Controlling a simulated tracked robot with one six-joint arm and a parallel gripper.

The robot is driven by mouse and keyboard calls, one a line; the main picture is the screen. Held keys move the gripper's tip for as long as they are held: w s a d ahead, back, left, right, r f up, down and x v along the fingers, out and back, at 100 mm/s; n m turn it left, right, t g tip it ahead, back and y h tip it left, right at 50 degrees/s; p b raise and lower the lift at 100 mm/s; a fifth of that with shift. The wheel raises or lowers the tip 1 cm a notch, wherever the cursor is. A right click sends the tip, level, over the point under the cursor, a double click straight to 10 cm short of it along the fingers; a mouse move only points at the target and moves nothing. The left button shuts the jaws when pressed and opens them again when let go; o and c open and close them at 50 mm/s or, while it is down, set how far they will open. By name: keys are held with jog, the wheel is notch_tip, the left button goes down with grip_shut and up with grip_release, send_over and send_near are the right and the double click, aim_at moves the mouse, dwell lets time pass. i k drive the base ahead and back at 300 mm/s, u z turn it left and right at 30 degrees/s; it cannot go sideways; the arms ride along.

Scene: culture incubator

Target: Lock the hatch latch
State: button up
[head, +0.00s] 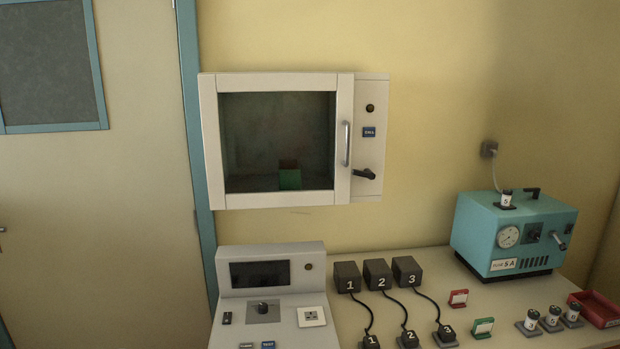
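The hatch (209,140) is a white wall cabinet with a dark glass window, and its door looks shut. A vertical grey handle (346,144) is on the right side of the door frame. The latch (364,174) is a black lever below and right of the handle, lying roughly level across the edge between door and side panel. A green box (290,179) shows dimly behind the glass. My gripper is not in view.
Below the hatch, a bench (400,270) carries a grey console (262,255), several numbered black blocks with cables, a teal machine (512,235) and a red tray (597,309). The wall around the hatch is clear.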

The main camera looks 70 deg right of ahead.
aim_at(367, 173)
jog(key=u, duration=0.05)
jog(key=k, duration=0.5)
jog(key=z, duration=1.25)
jog(key=i, duration=0.1)
jog(key=z, duration=0.35)
